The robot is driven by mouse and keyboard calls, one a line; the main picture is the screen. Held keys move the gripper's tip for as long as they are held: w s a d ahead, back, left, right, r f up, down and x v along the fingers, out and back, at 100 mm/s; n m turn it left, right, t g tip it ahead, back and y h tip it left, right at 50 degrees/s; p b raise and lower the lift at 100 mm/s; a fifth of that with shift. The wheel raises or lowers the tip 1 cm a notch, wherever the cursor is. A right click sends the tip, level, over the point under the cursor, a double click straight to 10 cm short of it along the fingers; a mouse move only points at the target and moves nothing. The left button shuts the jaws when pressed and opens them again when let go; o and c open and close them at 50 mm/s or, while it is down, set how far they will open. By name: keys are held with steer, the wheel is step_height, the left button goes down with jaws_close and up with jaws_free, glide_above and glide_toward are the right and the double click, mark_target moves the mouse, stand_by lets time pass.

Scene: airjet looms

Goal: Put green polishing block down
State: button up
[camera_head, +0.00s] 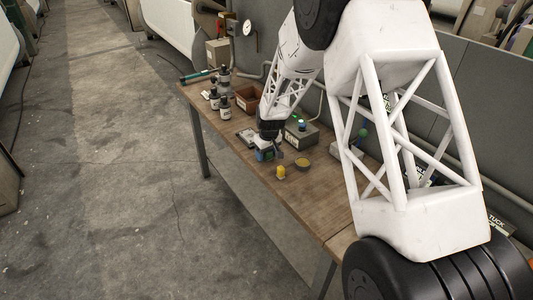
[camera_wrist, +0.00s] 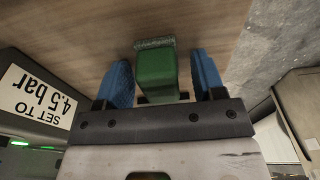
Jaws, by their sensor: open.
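The green polishing block (camera_wrist: 156,70) stands between the two blue fingers of my gripper (camera_wrist: 165,78) in the wrist view. A visible gap separates it from each finger. The block has a greyish rough strip along its far edge and appears to rest on the wooden table. In the head view my gripper (camera_head: 266,154) is low over the table, near its front edge, and mostly hides the block there.
A grey box (camera_head: 301,133) stands right of my gripper; its "SET TO 4.5 bar" label (camera_wrist: 38,98) shows close by in the wrist view. A yellow item (camera_head: 281,172) and a round tin (camera_head: 302,163) are nearby. Bottles (camera_head: 225,108) and a brown bin (camera_head: 247,97) stand farther back on the wooden table (camera_head: 314,190).

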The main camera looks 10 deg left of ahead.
mark_target(270, 152)
step_height(270, 152, up, 12)
steer(key=d, duration=0.1)
steer(key=shift+s, duration=0.45)
stand_by(0.8)
steer(key=s+d+r+m, duration=0.4)
steer(key=s+d+r, duration=1.4)
steer(key=s+d, duration=0.25)
steer(key=s+d+m, duration=0.1)
steer(key=s+d, duration=0.3)
steer(key=s, duration=0.5)
steer(key=s+d+m+t, duration=0.1)
steer(key=s+d, duration=0.3)
steer(key=s, duration=0.5)
steer(key=s+d+r+m+h, duration=0.1)
steer(key=s+d+m, duration=0.2)
steer(key=s, duration=0.6)
steer(key=shift+s+d+t, duration=0.15)
steer(key=shift+d+t, duration=0.15)
steer(key=shift+d, duration=0.8)
